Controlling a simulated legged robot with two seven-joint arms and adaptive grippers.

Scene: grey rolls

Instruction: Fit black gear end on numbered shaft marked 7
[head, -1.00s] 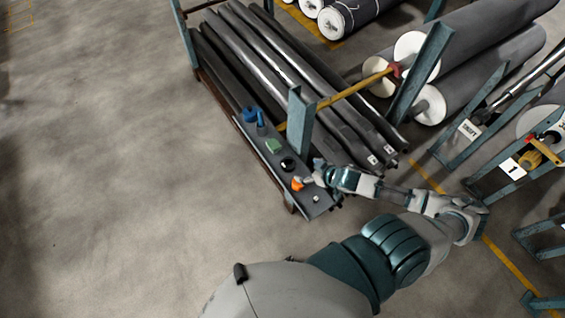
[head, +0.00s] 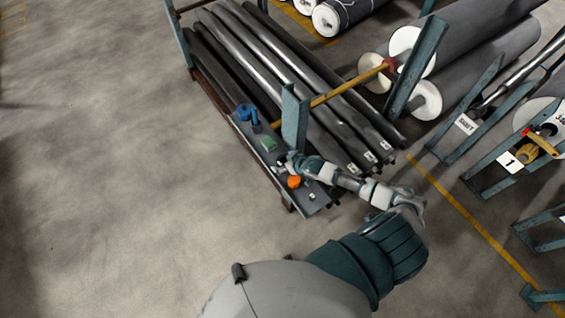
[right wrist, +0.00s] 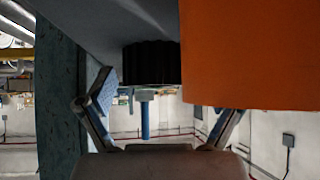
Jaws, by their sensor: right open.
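The black gear end (right wrist: 151,63) shows in the right wrist view, dark and ribbed, ahead of and between the spread fingers of my right gripper (right wrist: 157,108). The fingers are open and do not visibly press on it. In the head view my right gripper (head: 291,160) is over the shelf between the green piece and the orange piece and hides the gear. Long dark shafts (head: 290,85) lie in the rack, with small white end labels (head: 370,157) too small to read, so I cannot tell which is 7. My left gripper is out of view.
On the narrow shelf (head: 318,207) are a blue piece (head: 247,113), a green piece (head: 268,144) and an orange piece (head: 294,182), which also looms close in the wrist view (right wrist: 245,50). A rack post (head: 294,120) stands close by. Floor at left is clear.

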